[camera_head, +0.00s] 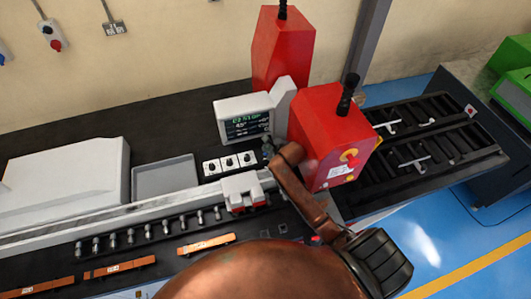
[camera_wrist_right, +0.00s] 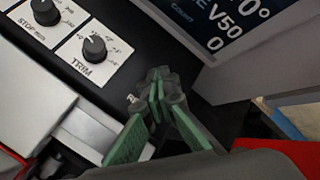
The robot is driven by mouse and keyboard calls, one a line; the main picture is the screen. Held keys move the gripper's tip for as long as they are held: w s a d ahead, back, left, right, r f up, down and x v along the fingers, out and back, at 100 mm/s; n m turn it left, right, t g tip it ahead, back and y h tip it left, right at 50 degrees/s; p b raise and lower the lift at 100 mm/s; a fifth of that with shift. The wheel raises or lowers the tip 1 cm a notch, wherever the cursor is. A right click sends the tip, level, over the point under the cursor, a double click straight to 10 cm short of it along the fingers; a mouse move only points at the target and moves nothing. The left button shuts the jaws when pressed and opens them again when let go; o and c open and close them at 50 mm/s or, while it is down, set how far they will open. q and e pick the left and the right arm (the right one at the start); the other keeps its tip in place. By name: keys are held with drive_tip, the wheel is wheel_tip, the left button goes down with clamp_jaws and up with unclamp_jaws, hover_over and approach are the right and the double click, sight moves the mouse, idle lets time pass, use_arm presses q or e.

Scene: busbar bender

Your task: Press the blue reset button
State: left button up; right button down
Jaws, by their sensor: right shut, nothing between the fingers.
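My right gripper (camera_head: 267,150) is shut and empty, at the right end of the row of white knob plates (camera_head: 229,163), just below the display. In the right wrist view its green-padded fingers (camera_wrist_right: 157,90) come together over the black panel surface, right of the TRIM knob (camera_wrist_right: 95,48). A partly covered white label starting with "R" shows beside the fingertips. I cannot make out the blue reset button; the fingers may hide it. Whether the tips touch anything cannot be told. My left gripper is not in view.
A grey-framed display (camera_head: 246,125) stands close behind my right gripper. A red machine housing (camera_head: 318,119) with a yellow-ringed red button stands to the right. A white block (camera_head: 242,190) lies in front. An empty grey tray (camera_head: 164,178) is to the left.

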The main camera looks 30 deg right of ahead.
drive_tip(key=shift+f, duration=0.15)
drive_tip(key=shift+f+p, duration=0.25)
drive_tip(key=shift+p, duration=0.05)
drive_tip(key=shift+f, duration=0.5)
idle(0.9)
drive_tip(key=shift+r, duration=0.9)
drive_tip(key=shift+r, duration=2.5)
